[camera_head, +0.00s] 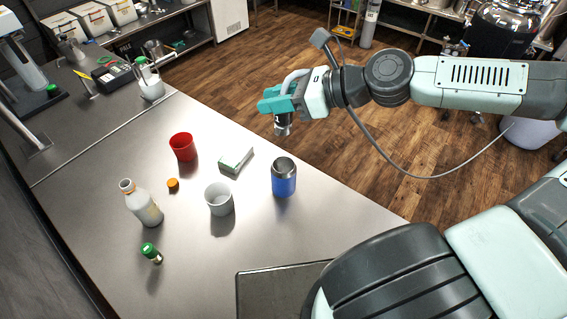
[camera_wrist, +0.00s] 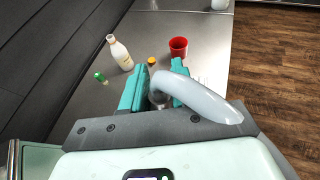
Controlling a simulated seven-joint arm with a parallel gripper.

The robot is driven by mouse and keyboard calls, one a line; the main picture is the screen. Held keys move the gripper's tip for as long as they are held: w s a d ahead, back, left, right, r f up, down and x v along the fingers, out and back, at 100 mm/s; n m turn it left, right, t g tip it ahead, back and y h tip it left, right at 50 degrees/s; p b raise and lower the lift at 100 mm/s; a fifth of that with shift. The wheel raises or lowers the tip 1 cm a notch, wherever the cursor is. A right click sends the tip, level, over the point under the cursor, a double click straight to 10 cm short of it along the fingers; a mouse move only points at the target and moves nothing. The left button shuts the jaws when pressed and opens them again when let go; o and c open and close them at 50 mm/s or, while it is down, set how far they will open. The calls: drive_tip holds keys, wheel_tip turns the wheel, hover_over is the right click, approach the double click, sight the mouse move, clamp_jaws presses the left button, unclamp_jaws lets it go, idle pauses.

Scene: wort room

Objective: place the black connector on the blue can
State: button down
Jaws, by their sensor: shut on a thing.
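The blue can (camera_head: 284,182) stands upright on the steel table near its right edge, with a bare metallic upper part and rim. My gripper (camera_head: 272,102), with teal fingers, is shut on a dark grey-and-metal piece, the black connector (camera_head: 283,125), which hangs below the fingers. It is in the air, above and beyond the can in the head view, clearly apart from it. In the wrist view the connector (camera_wrist: 158,98) shows only partly between the fingers, as a pale curved tube covers some of it. The can is not visible in the wrist view.
Near the can stand a white cup (camera_head: 219,200), a small box (camera_head: 236,160) and a red cup (camera_head: 183,147). Farther left are an orange cap (camera_head: 173,184), a white bottle (camera_head: 143,205) and a green-capped vial (camera_head: 151,253). Table space right of the can is clear.

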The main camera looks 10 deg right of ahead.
hover_over(277, 163)
wheel_tip(277, 163, down, 12)
drive_tip(key=shift+r, duration=0.25)
drive_tip(key=shift+f, duration=0.1)
drive_tip(key=c, duration=0.9)
unclamp_jaws()
drive_tip(key=shift+o, duration=0.2)
drive_tip(key=shift+d, duration=0.1)
drive_tip(key=v, duration=1.2)
drive_tip(key=shift+s, duration=0.1)
